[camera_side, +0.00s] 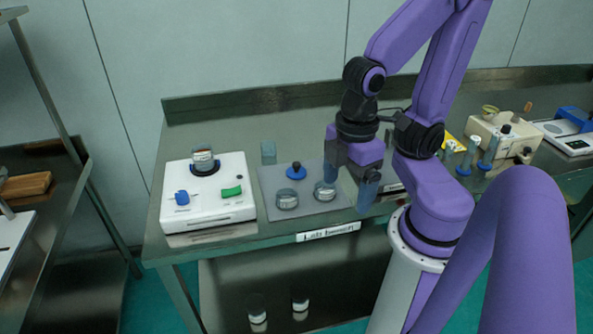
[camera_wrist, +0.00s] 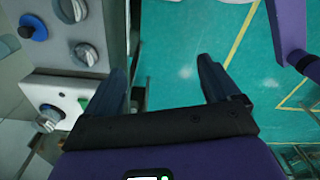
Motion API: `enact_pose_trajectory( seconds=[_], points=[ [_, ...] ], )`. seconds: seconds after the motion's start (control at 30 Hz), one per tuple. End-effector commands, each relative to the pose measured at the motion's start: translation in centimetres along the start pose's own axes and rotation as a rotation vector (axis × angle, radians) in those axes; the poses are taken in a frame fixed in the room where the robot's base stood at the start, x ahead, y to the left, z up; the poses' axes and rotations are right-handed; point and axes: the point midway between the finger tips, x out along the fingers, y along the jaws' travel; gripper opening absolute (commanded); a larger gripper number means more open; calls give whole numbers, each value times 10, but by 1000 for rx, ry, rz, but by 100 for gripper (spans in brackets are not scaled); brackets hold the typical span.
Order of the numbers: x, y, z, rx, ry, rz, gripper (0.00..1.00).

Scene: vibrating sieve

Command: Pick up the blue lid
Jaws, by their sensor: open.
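The blue lid (camera_side: 296,173), a disc with a dark knob, lies on the grey mat (camera_side: 268,205) on the bench. It also shows at the top left of the wrist view (camera_wrist: 38,31). My gripper (camera_side: 349,192) is open and empty, to the right of the lid in the side view. In the wrist view my gripper (camera_wrist: 163,64) points down past the bench edge at the floor, and the lid is well outside its fingers. Two round clear containers, one (camera_side: 287,199) in front of the lid and one (camera_side: 325,191) beside my gripper, stand on the mat.
A white machine (camera_side: 236,205) with a blue knob (camera_side: 182,198), a green switch (camera_side: 231,191) and a jar (camera_side: 203,160) on top stands left of the mat. A small translucent block (camera_side: 268,152) is behind the mat. Lab devices (camera_side: 497,140) crowd the bench's right end.

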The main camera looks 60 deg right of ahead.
Motion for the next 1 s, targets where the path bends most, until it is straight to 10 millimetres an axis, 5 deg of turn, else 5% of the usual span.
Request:
enact_pose_trajectory(
  seconds=[0.27, 0.63, 1.0],
  points=[
    [0, 15, -7, -26, -16, 22, 89],
    [-2, 112, -28, -214, -157, 119, 89],
    [-5, 205, -14, -398, -350, 113, 89]
  ],
)
